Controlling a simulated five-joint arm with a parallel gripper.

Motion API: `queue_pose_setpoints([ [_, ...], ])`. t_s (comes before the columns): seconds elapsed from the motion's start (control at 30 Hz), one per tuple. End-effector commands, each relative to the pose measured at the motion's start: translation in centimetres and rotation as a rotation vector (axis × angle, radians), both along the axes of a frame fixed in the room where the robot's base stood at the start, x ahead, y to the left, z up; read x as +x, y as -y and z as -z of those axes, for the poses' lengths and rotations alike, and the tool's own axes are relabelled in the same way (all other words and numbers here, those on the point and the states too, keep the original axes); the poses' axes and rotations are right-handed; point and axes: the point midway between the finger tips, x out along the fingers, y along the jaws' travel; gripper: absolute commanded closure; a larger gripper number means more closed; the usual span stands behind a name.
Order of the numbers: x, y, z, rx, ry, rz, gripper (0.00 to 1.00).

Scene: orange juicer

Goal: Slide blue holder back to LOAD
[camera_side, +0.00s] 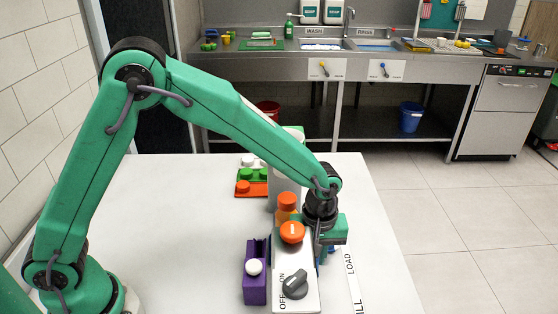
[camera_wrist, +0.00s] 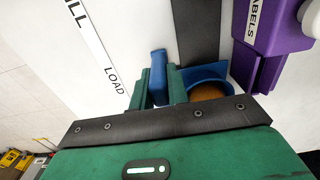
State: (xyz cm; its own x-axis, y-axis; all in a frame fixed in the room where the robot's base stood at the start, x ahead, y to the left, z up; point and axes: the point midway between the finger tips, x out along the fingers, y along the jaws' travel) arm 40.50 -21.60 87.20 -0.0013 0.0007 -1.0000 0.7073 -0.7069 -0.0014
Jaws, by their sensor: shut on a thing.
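The blue holder (camera_wrist: 207,71) shows in the wrist view as a rounded blue cup with something orange-brown (camera_wrist: 208,92) inside, partly hidden by my gripper body. Its upright blue tab (camera_wrist: 158,62) stands between the two green fingers of my gripper (camera_wrist: 158,84), which is shut on it. The LOAD label (camera_wrist: 115,80) is on a white strip just left of the fingers; the other label is farther up the strip, cut off. In the side view my gripper (camera_side: 325,245) is low beside the juicer, near LOAD (camera_side: 349,264), and hides most of the holder.
The white juicer base (camera_side: 300,302) with its OFF/ON knob (camera_side: 295,284) and orange parts (camera_side: 291,232) is left of my gripper. A purple labels box (camera_side: 255,285) stands farther left. Coloured blocks (camera_side: 252,174) sit behind. The table's right side (camera_side: 375,210) is clear.

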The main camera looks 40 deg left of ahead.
Motion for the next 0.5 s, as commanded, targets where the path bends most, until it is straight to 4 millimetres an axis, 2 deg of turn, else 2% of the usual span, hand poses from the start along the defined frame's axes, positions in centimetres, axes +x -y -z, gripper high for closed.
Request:
queue_pose_setpoints([
  [0.3, -2.4, 2.6, -0.1, -0.002, 0.004, 0.004, 1.00],
  [0.5, -2.9, 3.0, -0.1, -0.003, 0.004, 0.001, 1.00],
])
